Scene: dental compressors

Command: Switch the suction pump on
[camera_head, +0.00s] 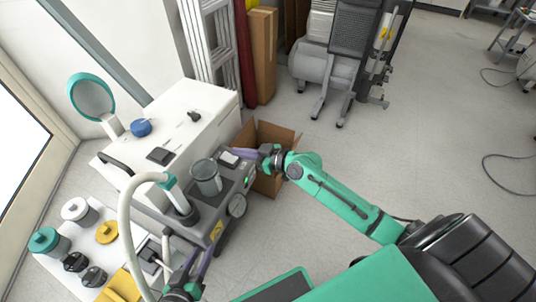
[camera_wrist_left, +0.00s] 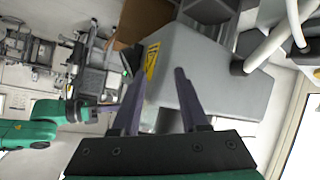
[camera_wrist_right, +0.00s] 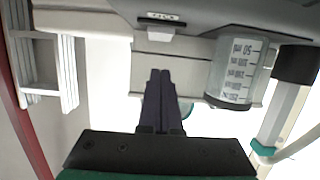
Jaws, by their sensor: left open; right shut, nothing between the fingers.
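The suction pump (camera_head: 233,192) is a grey unit with a clear graduated canister (camera_head: 206,178), a round gauge (camera_head: 237,205) and a pale hose (camera_head: 126,225). Its grey housing fills much of the left wrist view (camera_wrist_left: 195,62). A white switch-like block (camera_wrist_right: 160,31) with a small label sits on its underside as pictured in the right wrist view. My right gripper (camera_head: 240,154) is shut and empty at the pump's far end; its tips (camera_wrist_right: 160,74) point toward that block, contact unclear. My left gripper (camera_head: 200,262) is open and empty beside the pump's near end, by the yellow label (camera_wrist_left: 151,60).
A white cabinet (camera_head: 205,105) stands behind the pump. An open cardboard box (camera_head: 271,181) is on the floor beneath my right forearm. Jars (camera_head: 47,241) and yellow items stand at the left. A grey compressor (camera_head: 325,68) is at the back.

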